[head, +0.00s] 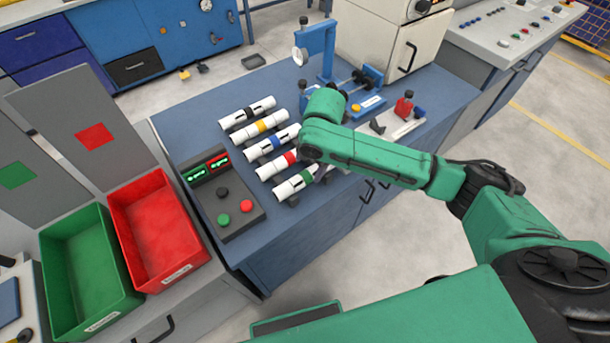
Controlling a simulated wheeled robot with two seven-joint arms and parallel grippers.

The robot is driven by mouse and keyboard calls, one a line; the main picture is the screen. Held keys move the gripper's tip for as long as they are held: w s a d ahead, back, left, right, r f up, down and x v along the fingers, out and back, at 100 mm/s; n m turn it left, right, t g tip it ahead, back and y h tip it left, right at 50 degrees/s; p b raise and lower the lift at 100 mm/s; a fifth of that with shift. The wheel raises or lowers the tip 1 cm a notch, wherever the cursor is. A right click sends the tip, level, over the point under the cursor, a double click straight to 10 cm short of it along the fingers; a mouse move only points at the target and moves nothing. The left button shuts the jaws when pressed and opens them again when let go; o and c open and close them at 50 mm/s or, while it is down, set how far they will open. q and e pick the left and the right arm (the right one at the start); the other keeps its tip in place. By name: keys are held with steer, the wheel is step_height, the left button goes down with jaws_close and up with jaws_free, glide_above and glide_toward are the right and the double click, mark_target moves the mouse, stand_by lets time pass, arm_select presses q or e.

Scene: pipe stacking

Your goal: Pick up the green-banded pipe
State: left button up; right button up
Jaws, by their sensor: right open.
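The green-banded pipe (290,186) is white and lies nearest to me in a row of banded pipes on the blue workbench (197,130). My right arm reaches in from the right over the bench. My right gripper (322,175) points down at the right end of the green-banded pipe, and the wrist hides most of it. It is open. I cannot tell whether its fingers touch the pipe. My left gripper is out of view.
Pipes with red (270,170), blue (258,147), yellow (246,132) and black (236,119) bands lie behind. A button box (240,215) stands left. A red bin (165,232) and a green bin (85,265) are further left. A blue fixture (322,50) stands behind.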

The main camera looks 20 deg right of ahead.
mark_target(308, 174)
step_height(308, 174, down, 4)
steer(key=shift+a+f+p, duration=0.1)
steer(key=shift+f+p, duration=0.15)
steer(key=shift+p, duration=0.15)
steer(key=shift+w+f, duration=0.1)
steer(key=shift+f, duration=0.05)
jaws_close()
step_height(308, 174, up, 20)
steer(key=b, duration=0.1)
